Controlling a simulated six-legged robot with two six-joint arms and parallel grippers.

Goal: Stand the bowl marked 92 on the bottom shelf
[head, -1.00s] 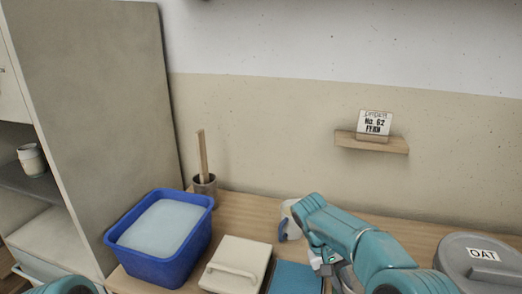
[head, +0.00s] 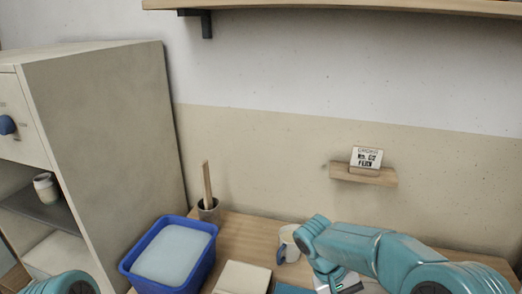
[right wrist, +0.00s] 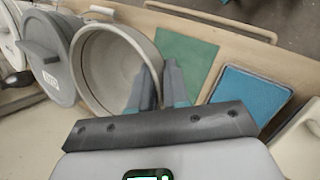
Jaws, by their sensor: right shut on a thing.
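My right gripper (right wrist: 158,85) is shut on the near rim of a round pale bowl (right wrist: 112,62); its fingers lie on either side of the wall. No number shows on the bowl. In the head view my right arm (head: 375,252) reaches in from the right over the table, and the gripper is mostly cut off by the lower edge. My left arm shows only as a teal piece at the lower left; its gripper is out of view. A wooden wall shelf (head: 350,6) crosses the top. The cabinet at left has a grey shelf (head: 62,216) with a cup (head: 45,187) on it.
A blue tub (head: 170,255) of pale liquid, a pot with a wooden stick (head: 208,205) and a mug (head: 289,244) stand on the table. A small ledge (head: 365,175) holds a card.

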